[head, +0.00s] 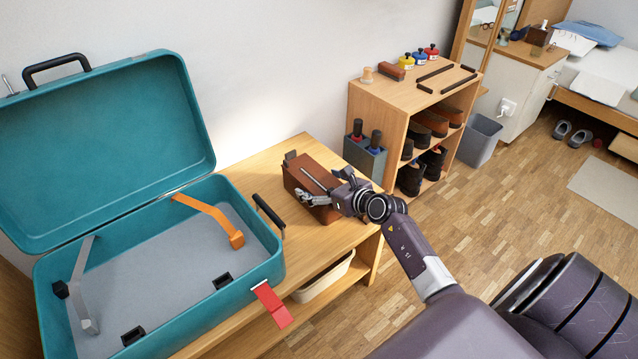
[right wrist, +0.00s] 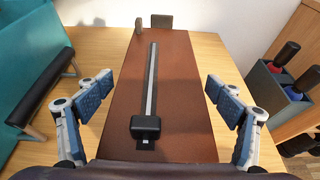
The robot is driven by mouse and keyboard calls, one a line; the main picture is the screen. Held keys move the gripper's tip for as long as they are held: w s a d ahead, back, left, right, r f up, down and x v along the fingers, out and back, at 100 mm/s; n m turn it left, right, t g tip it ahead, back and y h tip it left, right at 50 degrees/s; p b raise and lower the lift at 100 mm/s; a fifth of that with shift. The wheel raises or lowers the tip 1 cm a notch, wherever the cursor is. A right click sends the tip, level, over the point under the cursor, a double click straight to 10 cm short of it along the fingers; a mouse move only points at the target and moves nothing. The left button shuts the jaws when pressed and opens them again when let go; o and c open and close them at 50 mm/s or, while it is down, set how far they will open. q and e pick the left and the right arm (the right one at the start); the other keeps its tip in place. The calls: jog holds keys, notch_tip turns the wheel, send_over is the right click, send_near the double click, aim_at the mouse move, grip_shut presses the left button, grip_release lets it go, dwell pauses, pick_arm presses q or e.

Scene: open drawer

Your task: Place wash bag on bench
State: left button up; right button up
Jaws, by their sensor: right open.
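The brown leather wash bag (head: 303,170), with a zip along its top, sits on the wooden bench (head: 349,236) to the right of the suitcase. My right gripper (head: 322,190) is just above the near part of the bag. In the right wrist view the gripper (right wrist: 160,90) is open, with one finger on each side of the wash bag (right wrist: 187,95). My left gripper is not in view.
An open teal suitcase (head: 262,250) with straps stands on the bench at left; its black handle (head: 268,215) faces the bag. A shoe rack (head: 372,108) and a grey-blue holder (head: 362,158) are beyond the bench. A pale bin (head: 325,278) sits on the lower shelf.

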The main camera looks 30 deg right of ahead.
jog(key=shift+r, duration=0.2)
pick_arm(q)
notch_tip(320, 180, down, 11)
jog(key=p, duration=0.3)
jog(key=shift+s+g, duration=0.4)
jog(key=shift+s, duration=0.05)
pick_arm(e)
jog(key=a+v, duration=0.1)
jog(key=v, duration=1.1)
jog(key=shift+d, duration=0.45)
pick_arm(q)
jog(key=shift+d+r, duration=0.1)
